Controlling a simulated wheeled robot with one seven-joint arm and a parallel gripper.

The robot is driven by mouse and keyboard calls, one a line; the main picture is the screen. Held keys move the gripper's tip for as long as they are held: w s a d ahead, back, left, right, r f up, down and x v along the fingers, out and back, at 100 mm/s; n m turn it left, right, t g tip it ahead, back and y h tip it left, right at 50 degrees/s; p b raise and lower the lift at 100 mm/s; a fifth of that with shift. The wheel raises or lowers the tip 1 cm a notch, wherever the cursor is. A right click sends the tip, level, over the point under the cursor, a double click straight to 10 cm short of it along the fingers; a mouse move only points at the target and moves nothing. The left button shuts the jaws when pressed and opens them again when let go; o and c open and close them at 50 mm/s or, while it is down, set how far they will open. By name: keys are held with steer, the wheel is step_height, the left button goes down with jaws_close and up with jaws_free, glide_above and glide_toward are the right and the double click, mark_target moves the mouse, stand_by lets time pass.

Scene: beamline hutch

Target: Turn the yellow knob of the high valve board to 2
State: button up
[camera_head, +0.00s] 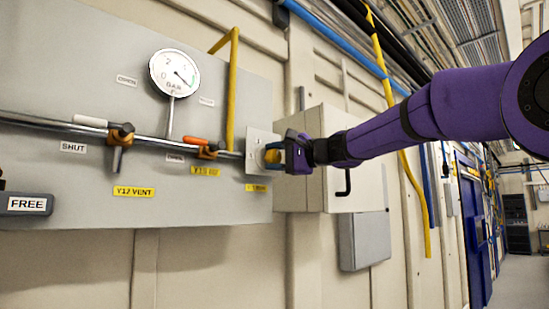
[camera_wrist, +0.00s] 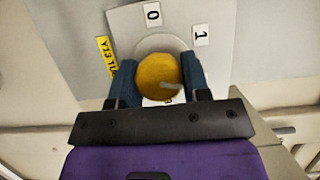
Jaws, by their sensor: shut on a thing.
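The yellow knob (camera_wrist: 157,74) sits on a pale square plate (camera_wrist: 120,22) at the right end of the grey valve board (camera_head: 60,200). In the wrist view, a label "0" (camera_wrist: 152,14) is above the knob and a label "1" (camera_wrist: 201,35) is to its upper right. Another label below the knob is mostly hidden. A pale mark on the knob lies right of its middle, slightly below centre; I cannot tell exactly where it points. My gripper (camera_wrist: 159,84) is shut on the knob, one blue finger on each side. The knob (camera_head: 271,157) also shows in the head view.
Left of the knob, the board carries a round gauge (camera_head: 174,73), a pipe with an orange-handled valve (camera_head: 194,142) and a white-handled valve (camera_head: 91,122), and a yellow upright pipe (camera_head: 232,90). A beige cabinet (camera_head: 312,185) stands right behind my gripper.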

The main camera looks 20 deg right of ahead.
steer(key=shift+f+m+t+y, duration=0.1)
steer(key=shift+m+t+y, duration=0.2)
steer(key=shift+m, duration=1.2)
steer(key=o, duration=0.9)
steer(key=shift+o, duration=0.2)
steer(key=v, duration=1.1)
steer(key=shift+a+f, duration=0.1)
steer(key=shift+a, duration=0.05)
